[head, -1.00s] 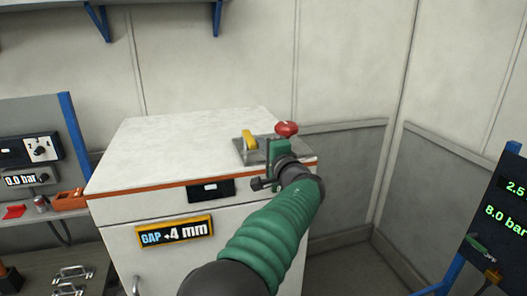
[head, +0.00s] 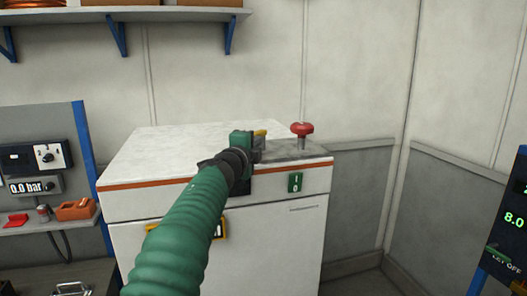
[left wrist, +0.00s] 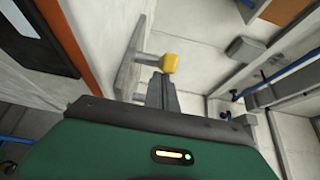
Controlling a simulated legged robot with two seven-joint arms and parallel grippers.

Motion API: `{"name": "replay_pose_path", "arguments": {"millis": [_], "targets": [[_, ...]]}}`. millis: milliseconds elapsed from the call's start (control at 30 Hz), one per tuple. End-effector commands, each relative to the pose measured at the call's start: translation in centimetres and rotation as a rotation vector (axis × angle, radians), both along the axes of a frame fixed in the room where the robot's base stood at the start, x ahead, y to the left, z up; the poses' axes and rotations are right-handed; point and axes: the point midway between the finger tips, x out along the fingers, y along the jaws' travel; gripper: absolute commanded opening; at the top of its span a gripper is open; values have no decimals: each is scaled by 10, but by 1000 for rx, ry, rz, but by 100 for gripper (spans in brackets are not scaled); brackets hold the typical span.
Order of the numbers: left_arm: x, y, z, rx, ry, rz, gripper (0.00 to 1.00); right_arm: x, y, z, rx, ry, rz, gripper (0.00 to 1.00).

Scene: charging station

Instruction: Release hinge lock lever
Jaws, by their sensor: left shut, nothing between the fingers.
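A yellow-capped lever stands on a grey metal plate (head: 290,149) on top of the white cabinet (head: 135,180). In the head view only a little of the yellow cap (head: 260,132) shows behind my left gripper (head: 243,143). In the left wrist view the yellow cap (left wrist: 171,63) sits on a short grey arm, just beyond the tips of my shut left gripper (left wrist: 161,80). I cannot tell whether the fingertips touch it. The fingers hold nothing. My right gripper is in neither view.
A red mushroom knob (head: 302,129) stands on the plate to the right of my gripper. A green switch (head: 295,182) is on the cabinet front. A bench with a 0.0 bar gauge (head: 35,186) is at left. A shelf (head: 160,14) hangs above.

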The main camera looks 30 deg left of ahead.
Motion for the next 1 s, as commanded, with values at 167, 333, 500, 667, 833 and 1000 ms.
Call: {"name": "replay_pose_path", "arguments": {"millis": [167, 333, 500, 667, 833, 1000], "targets": [[-5, 20, 7, 0, 2, -155, 0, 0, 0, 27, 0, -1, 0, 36], [-5, 29, 4, 0, 1, -239, 0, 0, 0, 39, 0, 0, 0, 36], [-5, 42, 3, 0, 0, -239, 0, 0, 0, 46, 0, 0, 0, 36], [-6, 52, 2, -1, 0, -239, 0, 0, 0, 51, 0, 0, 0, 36], [-5, 59, 1, -2, -2, -235, 0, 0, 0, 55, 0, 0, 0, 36], [-5, 63, 1, -1, -1, -231, 0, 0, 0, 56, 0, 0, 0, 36]]}}
